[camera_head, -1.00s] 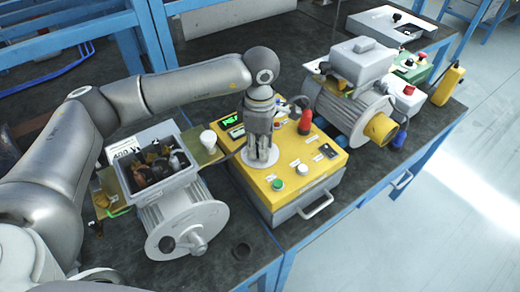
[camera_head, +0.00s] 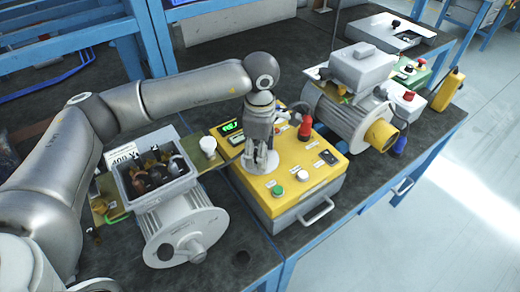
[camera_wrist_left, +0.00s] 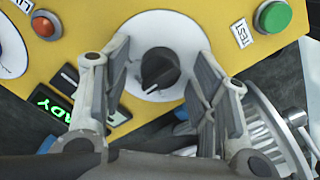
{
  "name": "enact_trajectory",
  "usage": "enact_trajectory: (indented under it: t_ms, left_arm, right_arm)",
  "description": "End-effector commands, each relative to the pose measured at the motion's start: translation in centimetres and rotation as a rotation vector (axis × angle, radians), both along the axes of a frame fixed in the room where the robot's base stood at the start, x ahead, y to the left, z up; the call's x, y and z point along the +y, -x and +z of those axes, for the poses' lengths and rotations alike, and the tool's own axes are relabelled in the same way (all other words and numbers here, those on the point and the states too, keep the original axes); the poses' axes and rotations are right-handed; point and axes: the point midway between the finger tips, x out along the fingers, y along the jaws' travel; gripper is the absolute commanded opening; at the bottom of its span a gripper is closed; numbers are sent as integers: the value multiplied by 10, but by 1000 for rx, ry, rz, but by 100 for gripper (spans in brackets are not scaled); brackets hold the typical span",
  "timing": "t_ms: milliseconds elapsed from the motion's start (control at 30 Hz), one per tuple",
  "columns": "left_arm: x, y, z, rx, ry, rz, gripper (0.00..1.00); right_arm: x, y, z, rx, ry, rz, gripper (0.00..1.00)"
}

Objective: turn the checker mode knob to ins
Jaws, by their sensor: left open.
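The checker is a yellow-topped box (camera_head: 318,178) on the bench. Its mode knob (camera_wrist_left: 159,68) is black, with a pale pointer mark, in the middle of a round white dial plate (camera_wrist_left: 190,38). My left gripper (camera_wrist_left: 160,70) is open, pointing down over the dial, with one finger on each side of the knob and a gap on both sides. In the head view my left gripper (camera_head: 261,165) stands over the dial and hides the knob. The dial's position labels cannot be read. My right gripper is not in view.
A green button (camera_wrist_left: 272,17) labelled TEST and a lit green display (camera_wrist_left: 50,104) lie near the dial. An opened motor (camera_head: 185,232) stands left, a blower motor (camera_head: 352,115) right.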

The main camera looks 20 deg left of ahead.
Motion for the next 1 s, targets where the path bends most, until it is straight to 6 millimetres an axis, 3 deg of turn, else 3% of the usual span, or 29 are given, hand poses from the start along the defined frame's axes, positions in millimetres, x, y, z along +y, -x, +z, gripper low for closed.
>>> enact_trajectory:
  t_ms: [167, 267, 700, 1000]
  left_arm:
    - [0, 0, 4, -1, 1, 0, 54]
    - [0, -1, 17, -3, 1, 0, 54]
    - [0, -1, 103, -3, 1, 1, 54]
    - [0, 0, 120, 0, 0, 0, 54]
  right_arm:
    - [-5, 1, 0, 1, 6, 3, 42]
    - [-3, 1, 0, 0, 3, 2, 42]
    - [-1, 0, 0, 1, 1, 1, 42]
    - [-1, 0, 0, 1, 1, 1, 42]
